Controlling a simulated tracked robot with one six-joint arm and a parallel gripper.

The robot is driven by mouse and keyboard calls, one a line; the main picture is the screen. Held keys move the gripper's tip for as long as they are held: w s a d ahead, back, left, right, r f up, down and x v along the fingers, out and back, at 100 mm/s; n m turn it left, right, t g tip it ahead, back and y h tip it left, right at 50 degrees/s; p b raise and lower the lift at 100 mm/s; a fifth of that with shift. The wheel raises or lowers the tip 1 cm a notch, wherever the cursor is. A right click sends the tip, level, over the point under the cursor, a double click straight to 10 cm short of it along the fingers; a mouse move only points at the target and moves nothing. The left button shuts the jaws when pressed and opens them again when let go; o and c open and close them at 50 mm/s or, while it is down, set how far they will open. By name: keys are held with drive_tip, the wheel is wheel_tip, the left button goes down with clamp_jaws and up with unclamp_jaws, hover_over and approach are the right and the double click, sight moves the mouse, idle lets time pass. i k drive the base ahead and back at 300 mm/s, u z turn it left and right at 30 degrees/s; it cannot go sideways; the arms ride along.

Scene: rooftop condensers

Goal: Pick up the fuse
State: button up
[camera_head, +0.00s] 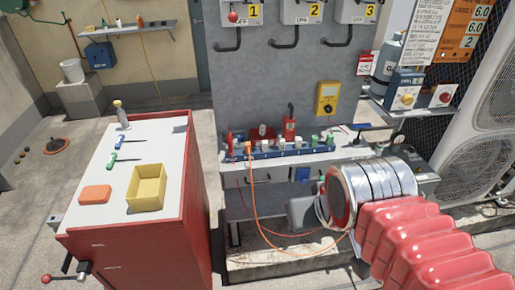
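A blue strip (270,153) runs along the front of the wall shelf, with several small white and green pieces on it. I cannot tell for certain which of these small pieces is the fuse. An orange plug-like piece (248,148) with an orange cable sits at the strip's left end. A red device (289,128) stands behind the strip. A red ribbed sleeve with a silver cuff reaches in from the lower right, in front of the shelf's right part; I cannot tell if it is mine. No gripper fingers show.
A red cabinet (180,240) at the left bears a yellow tray (146,205), an orange block (95,194), screwdrivers and a bottle (121,118). A yellow meter (327,98) hangs on the grey panel. Fan units (490,110) stand at the right. Orange cable hangs below the shelf.

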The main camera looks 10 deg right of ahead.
sight(265, 143)
drive_tip(key=z, duration=0.05)
drive_tip(key=i, duration=1)
drive_tip(key=u, duration=0.05)
